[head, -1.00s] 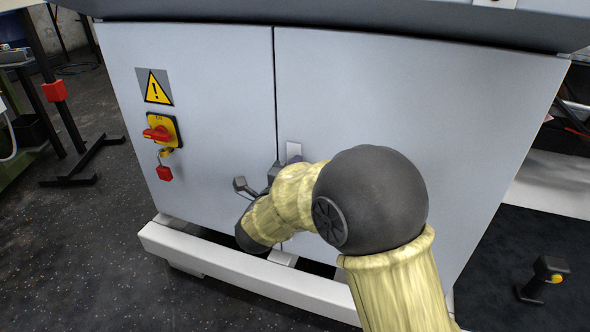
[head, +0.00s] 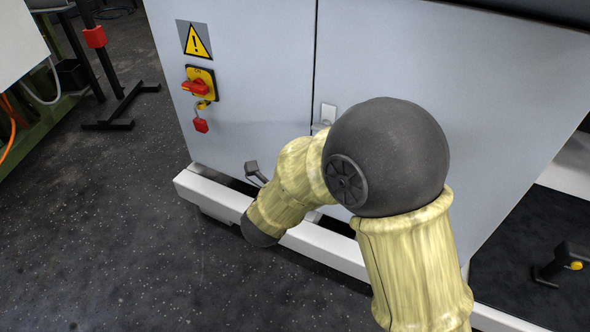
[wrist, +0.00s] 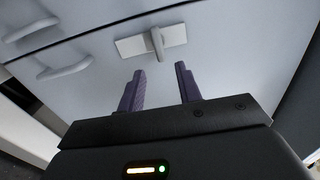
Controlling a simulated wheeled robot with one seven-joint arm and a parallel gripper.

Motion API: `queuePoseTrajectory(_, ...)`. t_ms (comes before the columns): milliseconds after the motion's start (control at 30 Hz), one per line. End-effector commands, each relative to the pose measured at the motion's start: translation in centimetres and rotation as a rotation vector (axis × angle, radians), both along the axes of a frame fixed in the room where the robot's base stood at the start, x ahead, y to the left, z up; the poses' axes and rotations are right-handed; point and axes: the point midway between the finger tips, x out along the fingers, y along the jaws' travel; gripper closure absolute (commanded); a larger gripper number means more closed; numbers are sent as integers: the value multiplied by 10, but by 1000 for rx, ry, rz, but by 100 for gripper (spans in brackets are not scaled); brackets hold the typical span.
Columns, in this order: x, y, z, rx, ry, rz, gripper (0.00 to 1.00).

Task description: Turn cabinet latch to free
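The grey cabinet (head: 420,70) has two doors meeting at a vertical seam. In the wrist view, the latch (wrist: 157,42) is a short light-metal lever on a pale rectangular plate (wrist: 132,46). In the head view, only part of the plate (head: 328,113) shows above my arm; the lever is hidden. My gripper (wrist: 160,72) is open, with two dark purple fingers apart and nothing between them. The lever's lower end lies just beyond the fingertips, roughly midway between them, and no contact shows. My arm hides the gripper's fingers in the head view.
Two pale bar handles (wrist: 65,69) are at the wrist view's upper left. A red-and-yellow switch (head: 199,86) with a red padlock (head: 201,125) and a warning sign (head: 194,40) are on the left door. A white base rail (head: 215,193) runs below.

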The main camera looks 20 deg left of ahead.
Motion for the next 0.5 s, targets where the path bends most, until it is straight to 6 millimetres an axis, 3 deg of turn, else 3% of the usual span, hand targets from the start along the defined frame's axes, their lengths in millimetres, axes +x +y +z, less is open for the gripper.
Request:
queuePoseTrajectory(300,-63,6,2,-3,2,4,65)
queuePoseTrajectory(500,-84,7,0,0,1,1,65)
